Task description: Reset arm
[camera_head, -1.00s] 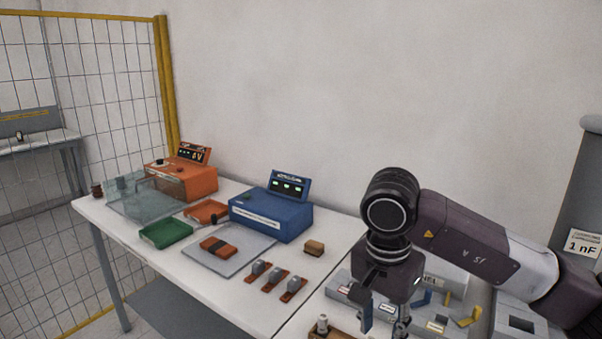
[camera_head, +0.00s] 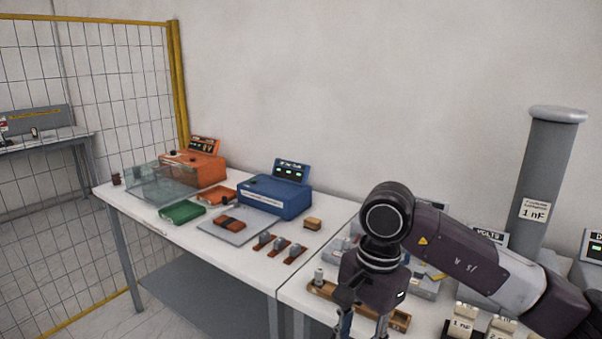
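My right arm comes in from the right edge. Its dark gripper (camera_head: 362,326) points down at the bottom of the view, in front of the nearer table. The two fingers stand apart, and nothing shows between them; the tips are cut off or close to the lower edge. A wooden tray (camera_head: 399,321) with a small metal part at its left end lies behind the gripper and is partly hidden by it. My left gripper is not in view.
A blue device (camera_head: 272,199) and an orange device (camera_head: 193,166) stand on the far white table. A green tray (camera_head: 181,212) and several small parts lie before them. A grey column (camera_head: 547,165) marked 1 nF stands right. A yellow-framed mesh fence (camera_head: 90,120) is at left.

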